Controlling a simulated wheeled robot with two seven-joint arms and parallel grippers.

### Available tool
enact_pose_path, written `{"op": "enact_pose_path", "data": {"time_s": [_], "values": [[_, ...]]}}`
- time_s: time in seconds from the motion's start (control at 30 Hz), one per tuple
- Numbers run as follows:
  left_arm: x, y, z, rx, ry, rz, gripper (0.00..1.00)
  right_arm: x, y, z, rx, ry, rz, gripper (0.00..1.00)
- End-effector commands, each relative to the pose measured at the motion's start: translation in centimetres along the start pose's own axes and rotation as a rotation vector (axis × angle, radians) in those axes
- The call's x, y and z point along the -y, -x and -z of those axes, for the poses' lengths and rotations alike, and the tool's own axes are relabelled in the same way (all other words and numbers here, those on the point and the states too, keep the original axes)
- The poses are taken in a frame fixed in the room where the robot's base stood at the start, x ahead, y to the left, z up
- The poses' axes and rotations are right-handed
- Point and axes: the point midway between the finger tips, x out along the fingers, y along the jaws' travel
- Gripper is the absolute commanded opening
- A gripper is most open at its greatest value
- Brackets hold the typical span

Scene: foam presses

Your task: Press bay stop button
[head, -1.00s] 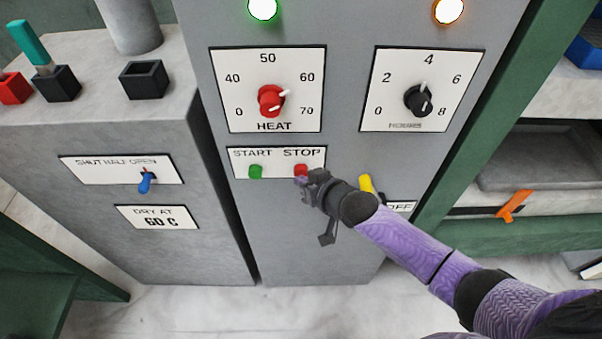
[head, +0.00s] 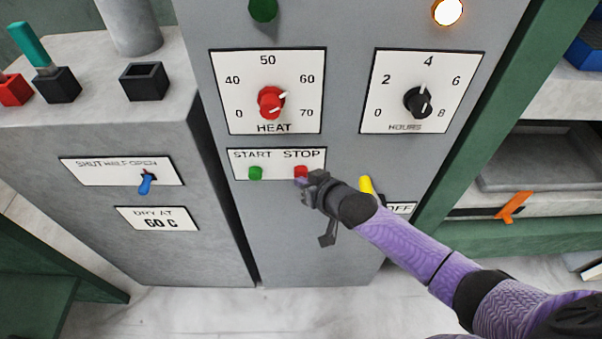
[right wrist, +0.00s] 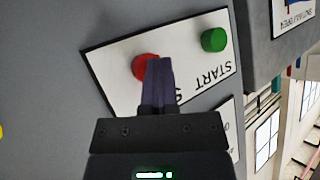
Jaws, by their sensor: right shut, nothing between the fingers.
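The red STOP button (head: 300,171) sits on a white label plate (head: 276,158) on the grey cabinet, right of the green START button (head: 255,173). My right gripper (head: 303,182) is shut and empty, its fingertips at the red button's lower edge in the head view. In the right wrist view the shut fingers (right wrist: 158,68) overlap part of the red button (right wrist: 144,66); whether they touch it I cannot tell. The green button (right wrist: 214,40) is clear of them. The green lamp (head: 263,10) above is dark, and the orange lamp (head: 448,12) is lit. My left gripper is not in view.
Above the buttons are a red HEAT knob (head: 271,101) and a black HOURS knob (head: 418,101). A yellow switch handle (head: 368,188) stands close behind my right wrist. A grey cabinet with a blue lever (head: 146,184) stands left. Floor shows below.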

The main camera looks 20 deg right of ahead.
Motion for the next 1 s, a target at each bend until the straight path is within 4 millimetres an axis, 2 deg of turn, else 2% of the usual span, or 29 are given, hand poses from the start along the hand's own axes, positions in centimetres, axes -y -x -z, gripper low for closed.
{"op": "enact_pose_path", "data": {"time_s": [0.2, 0.53, 1.0], "values": [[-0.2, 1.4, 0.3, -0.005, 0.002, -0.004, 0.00, 0.7, 1.0, -0.4, 0.001, -0.002, 0.000, 0.00], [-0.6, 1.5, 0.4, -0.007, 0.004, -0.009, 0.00, 0.8, 1.2, -0.7, 0.000, -0.002, 0.000, 0.00], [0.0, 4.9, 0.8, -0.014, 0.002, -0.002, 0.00, 3.1, 4.3, -2.8, 0.001, -0.001, 0.000, 0.00]]}}
